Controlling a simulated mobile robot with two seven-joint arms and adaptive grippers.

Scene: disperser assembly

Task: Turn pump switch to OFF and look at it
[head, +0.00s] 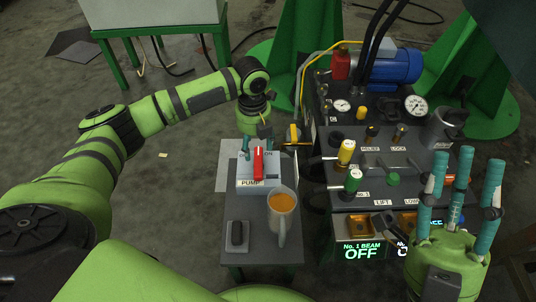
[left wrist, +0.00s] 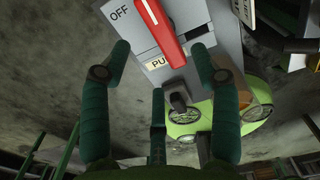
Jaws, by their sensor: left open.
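The pump switch is a red lever (head: 258,164) on a grey box (head: 244,184) labelled PUMP, on a small dark stand. The lever points away from me, with ON beside its far end on the right. In the left wrist view the red lever (left wrist: 164,30) lies to the right of the OFF label (left wrist: 119,13). My left gripper (head: 258,147) is open at the far edge of the box. Its spread fingers (left wrist: 160,62) show no grip on the lever. My right gripper (head: 463,185) points upward with its fingers apart, empty, at the right.
The hydraulic console (head: 375,180) with valves, gauges and a "No. 1 BEAM OFF" display (head: 361,251) fills the right. Open floor lies left.

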